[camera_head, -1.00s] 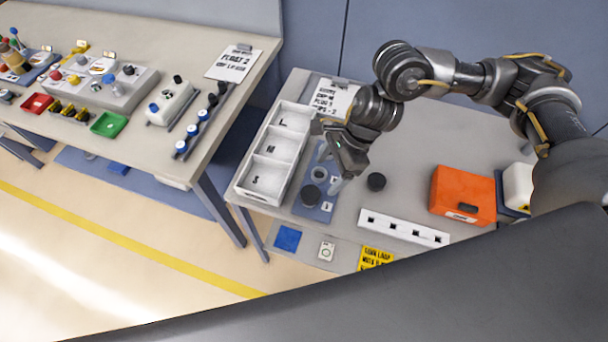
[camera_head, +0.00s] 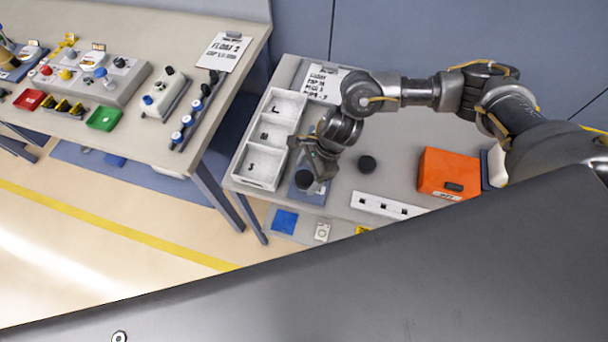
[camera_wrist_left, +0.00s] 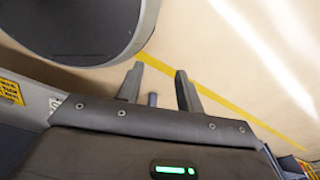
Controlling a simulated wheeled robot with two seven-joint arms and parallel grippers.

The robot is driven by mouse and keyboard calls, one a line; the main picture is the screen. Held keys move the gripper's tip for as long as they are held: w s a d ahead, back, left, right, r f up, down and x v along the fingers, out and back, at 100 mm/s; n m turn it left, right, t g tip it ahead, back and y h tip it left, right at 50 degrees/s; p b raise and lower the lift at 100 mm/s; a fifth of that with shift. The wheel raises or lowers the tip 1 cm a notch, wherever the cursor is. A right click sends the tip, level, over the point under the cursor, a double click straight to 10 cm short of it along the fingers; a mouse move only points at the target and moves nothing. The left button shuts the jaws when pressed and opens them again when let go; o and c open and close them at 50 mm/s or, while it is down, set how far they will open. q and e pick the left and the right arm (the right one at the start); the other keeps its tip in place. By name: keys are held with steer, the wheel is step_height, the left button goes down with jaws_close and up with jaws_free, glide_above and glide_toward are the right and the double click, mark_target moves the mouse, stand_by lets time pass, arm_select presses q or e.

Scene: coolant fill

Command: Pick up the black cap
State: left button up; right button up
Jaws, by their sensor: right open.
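A round black cap (camera_head: 367,163) lies on the grey bench top. A second dark round piece (camera_head: 304,180) sits on the blue-grey mat (camera_head: 315,197), just below my right gripper. My right gripper (camera_head: 318,170) points down over the mat, left of the cap on the bare bench. It is open, and I see nothing held in it. Its fingers partly hide the mat, and I cannot tell whether they touch the dark piece. In the left wrist view my left gripper (camera_wrist_left: 160,70) has its fingers apart, empty, over the floor.
A white tray (camera_head: 237,180) with compartments marked L, M and S stands left of the mat. An orange box (camera_head: 448,174) stands at the right. A white strip (camera_head: 388,206) lies near the front edge. Another bench (camera_head: 190,135) with coloured parts is at left.

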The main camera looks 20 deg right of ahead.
steer(key=shift+x, duration=1.1)
steer(key=c, duration=1.1)
arm_select(q)
steer(key=shift+s+r, duration=0.45)
steer(key=shift+s, duration=0.05)
arm_select(e)
steer(key=shift+c, duration=0.2)
steer(key=shift+r, duration=0.1)
